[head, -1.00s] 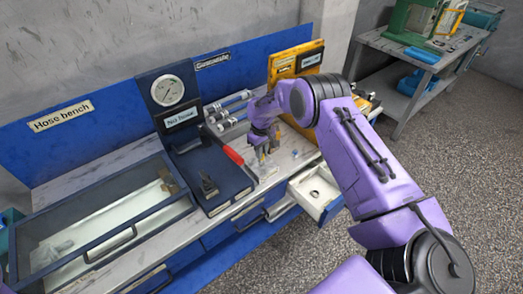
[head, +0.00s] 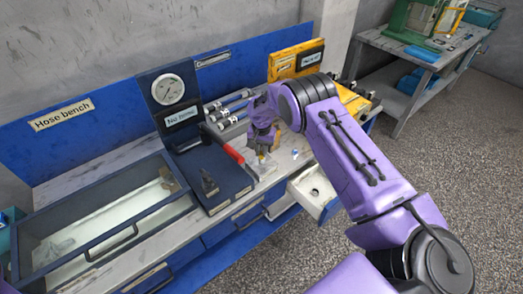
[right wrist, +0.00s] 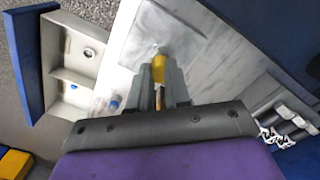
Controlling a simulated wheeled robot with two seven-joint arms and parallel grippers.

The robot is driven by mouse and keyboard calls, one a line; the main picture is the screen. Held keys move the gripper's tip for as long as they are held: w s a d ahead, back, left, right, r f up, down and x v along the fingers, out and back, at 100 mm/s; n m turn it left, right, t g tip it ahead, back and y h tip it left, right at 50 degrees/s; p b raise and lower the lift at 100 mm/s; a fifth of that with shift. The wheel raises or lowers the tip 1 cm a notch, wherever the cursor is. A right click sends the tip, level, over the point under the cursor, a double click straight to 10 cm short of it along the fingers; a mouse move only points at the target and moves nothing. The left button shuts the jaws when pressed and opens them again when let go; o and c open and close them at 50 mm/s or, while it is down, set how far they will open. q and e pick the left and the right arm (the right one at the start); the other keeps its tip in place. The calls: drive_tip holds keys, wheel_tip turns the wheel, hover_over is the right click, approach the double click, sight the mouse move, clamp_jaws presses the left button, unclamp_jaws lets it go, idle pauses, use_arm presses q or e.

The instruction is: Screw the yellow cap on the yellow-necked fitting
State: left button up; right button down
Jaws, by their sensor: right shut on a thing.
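My right gripper (head: 262,149) points down over the worktop near the front edge of the bench. In the right wrist view its grey fingers (right wrist: 159,82) are shut on the yellow cap (right wrist: 158,66). A small yellow patch (head: 262,159) shows below the fingertips in the head view. I cannot tell the fitting's yellow neck apart from the cap, as the fingers hide the join. My left gripper is out of view.
An open drawer (head: 318,192) juts out right of the gripper. A blue-topped piece (head: 295,154) stands on the worktop. A red handle (head: 233,154) and the dark gauge stand (head: 170,92) are left of the gripper. Silver cylinders (head: 230,107) lie behind.

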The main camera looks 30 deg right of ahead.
drive_tip(key=c, duration=1.2)
unclamp_jaws()
drive_tip(key=shift+r, duration=1.75)
drive_tip(key=o, duration=0.6)
drive_tip(key=shift+c, duration=0.2)
drive_tip(key=shift+r, duration=3)
